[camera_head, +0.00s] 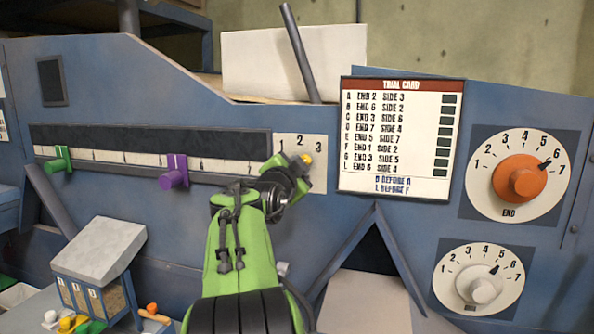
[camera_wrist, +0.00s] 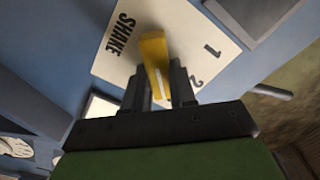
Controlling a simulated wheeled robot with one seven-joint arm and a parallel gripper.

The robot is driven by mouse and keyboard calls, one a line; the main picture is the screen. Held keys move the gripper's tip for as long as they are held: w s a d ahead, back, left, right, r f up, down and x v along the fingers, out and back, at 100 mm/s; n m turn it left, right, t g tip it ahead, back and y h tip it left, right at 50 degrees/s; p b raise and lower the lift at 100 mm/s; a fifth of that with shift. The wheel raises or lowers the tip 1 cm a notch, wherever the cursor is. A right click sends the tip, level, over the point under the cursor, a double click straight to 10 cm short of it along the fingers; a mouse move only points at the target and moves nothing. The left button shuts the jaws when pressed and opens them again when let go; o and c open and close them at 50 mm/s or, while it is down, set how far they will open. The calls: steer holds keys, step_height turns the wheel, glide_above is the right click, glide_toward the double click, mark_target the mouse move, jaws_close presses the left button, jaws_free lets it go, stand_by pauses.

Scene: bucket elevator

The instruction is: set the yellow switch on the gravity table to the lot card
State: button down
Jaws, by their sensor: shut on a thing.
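The yellow switch (camera_head: 306,158) sits at a white plate (camera_head: 288,145) numbered 1, 2 and 3. In the head view its yellow tip shows just below the 2 and left of the 3. My gripper (camera_head: 297,170) covers the rest of it. In the wrist view the yellow switch (camera_wrist: 153,52) stands between the two fingers of my gripper (camera_wrist: 157,88), which is shut on it. The plate (camera_wrist: 190,25) reads SHAKE there. The exact number it points at is unclear. A card headed TRIAL CARD (camera_head: 402,140) hangs to the right; no heading reading lot card is legible.
An orange END dial (camera_head: 523,178) and a white dial (camera_head: 480,285) are at right. A green slider (camera_head: 58,160) and a purple slider (camera_head: 174,172) sit on a scale at left. A sample box (camera_head: 95,265) stands lower left.

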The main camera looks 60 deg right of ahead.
steer(key=c, duration=0.9)
jaws_free()
steer(key=shift+a, duration=0.1)
steer(key=a, duration=0.5)
steer(key=s+a+b, duration=0.1)
steer(key=a, duration=0.4)
steer(key=s+a+b, duration=0.1)
steer(key=a, duration=0.4)
steer(key=shift+s+a, duration=0.15)
steer(key=shift+s, duration=0.1)
